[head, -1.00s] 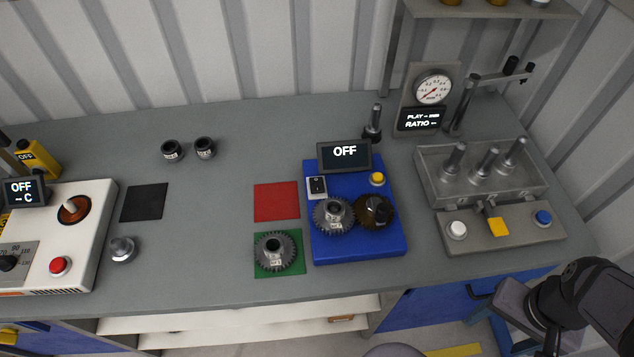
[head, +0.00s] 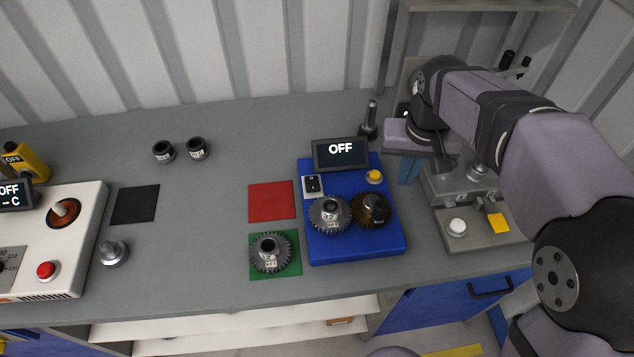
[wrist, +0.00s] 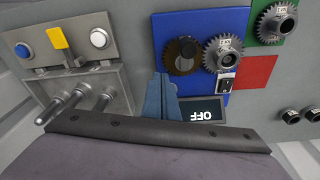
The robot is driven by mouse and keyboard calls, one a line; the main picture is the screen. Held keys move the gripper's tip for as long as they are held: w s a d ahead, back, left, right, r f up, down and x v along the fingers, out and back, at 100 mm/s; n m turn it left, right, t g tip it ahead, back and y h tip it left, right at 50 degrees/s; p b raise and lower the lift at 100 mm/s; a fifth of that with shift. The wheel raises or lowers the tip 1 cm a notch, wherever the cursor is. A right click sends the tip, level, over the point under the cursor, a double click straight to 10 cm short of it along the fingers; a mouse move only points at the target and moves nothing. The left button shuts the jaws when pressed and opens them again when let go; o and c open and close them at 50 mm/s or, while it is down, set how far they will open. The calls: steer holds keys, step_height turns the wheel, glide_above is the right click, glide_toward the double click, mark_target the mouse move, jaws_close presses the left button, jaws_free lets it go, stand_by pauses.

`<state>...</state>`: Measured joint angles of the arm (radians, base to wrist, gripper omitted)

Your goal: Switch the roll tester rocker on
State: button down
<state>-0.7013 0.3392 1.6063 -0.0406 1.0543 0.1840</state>
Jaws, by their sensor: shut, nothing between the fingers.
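The roll tester is a blue unit (head: 350,246) with a display (head: 341,153) that reads OFF. Its black rocker (head: 312,184) sits in a white frame at the unit's upper left, and it also shows in the wrist view (wrist: 227,84). Two meshed gears, a steel one (head: 329,214) and a bronze one (head: 371,210), are mounted on the unit, with a yellow button (head: 375,176) above. My gripper (head: 409,172) is to the right of the unit, above the bench. In the wrist view its blue fingers (wrist: 161,97) are together and empty, apart from the rocker.
A grey fixture with posts (wrist: 75,98), a white button (head: 457,227) and a yellow tab (head: 498,223) is right of the unit. A dark post (head: 370,120) stands behind it. A gear (head: 270,253) lies on the green square; the red square (head: 271,202) is empty.

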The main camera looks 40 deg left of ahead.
steer(key=s+a+r+n, duration=0.1)
steer(key=s+a, duration=0.2)
steer(key=a, duration=0.6)
steer(key=s+a+r+n+y+b, duration=0.1)
steer(key=s+a, duration=0.3)
steer(key=a, duration=0.4)
steer(key=shift+a+r+n, duration=0.25)
steer(key=shift+a+n, duration=0.1)
steer(key=shift+n, duration=0.05)
steer(key=shift+f, duration=0.1)
steer(key=p, duration=0.4)
glide_above(313, 188)
steer(key=f, duration=1.2)
steer(key=shift+s+d, duration=0.2)
steer(key=shift+d, duration=0.1)
steer(key=shift+f, duration=0.8)
steer(key=shift+s, duration=0.1)
